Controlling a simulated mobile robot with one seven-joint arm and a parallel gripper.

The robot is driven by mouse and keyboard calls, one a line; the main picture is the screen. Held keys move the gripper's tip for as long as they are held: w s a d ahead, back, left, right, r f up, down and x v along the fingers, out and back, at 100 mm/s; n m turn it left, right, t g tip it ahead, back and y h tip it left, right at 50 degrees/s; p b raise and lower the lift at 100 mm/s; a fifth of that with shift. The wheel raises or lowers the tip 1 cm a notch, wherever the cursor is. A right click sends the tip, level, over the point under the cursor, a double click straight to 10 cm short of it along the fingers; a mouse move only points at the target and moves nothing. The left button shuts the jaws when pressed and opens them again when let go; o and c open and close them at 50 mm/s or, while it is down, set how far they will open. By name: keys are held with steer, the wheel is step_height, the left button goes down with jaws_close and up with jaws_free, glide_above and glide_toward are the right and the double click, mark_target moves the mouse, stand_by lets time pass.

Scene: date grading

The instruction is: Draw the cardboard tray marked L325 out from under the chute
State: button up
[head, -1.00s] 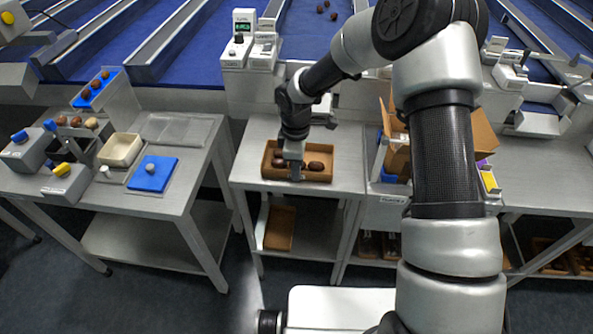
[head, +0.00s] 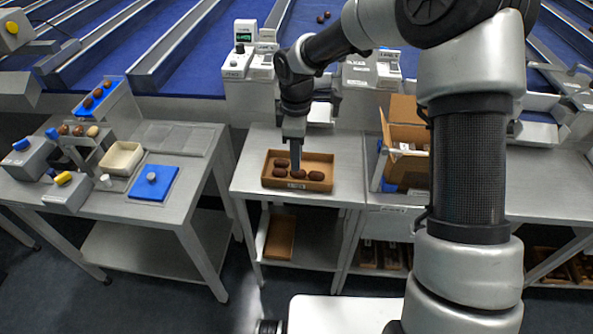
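A brown cardboard tray (head: 325,159) with several dark dates (head: 315,176) in it sits on the metal table (head: 248,165), close to its front edge. A small pale label shows on its front wall, too small to read. A white chute end (head: 320,113) shows behind it, partly hidden by my arm; the tray lies in front of it. My gripper (head: 296,168) points down over the middle of the tray, its tips among the dates in the picture. I cannot tell if it touches the tray or whether its fingers are open.
An open cardboard box (head: 407,135) stands on the table to the right. Another brown tray (head: 280,237) leans on the shelf below. A left table (head: 175,210) holds a blue pad (head: 154,178) and a cream bin (head: 121,157), with a gap between the tables. Lane units (head: 240,65) stand behind.

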step_height(320, 180, up, 8)
steer(key=shift+f, duration=0.25)
stand_by(0.4)
steer(key=s+d+r+m+t+h+p, duration=0.15)
steer(key=s+d+r+m+t, duration=0.25)
steer(key=s+d+r+m, duration=1.1)
steer(key=s+d+r+m+t+y+p, duration=0.1)
steer(key=s+d+r+m, duration=0.1)
steer(key=s, duration=0.7)
steer(key=shift+s+r+t, duration=0.15)
steer(key=shift+r+t, duration=0.15)
steer(key=shift+r, duration=0.25)
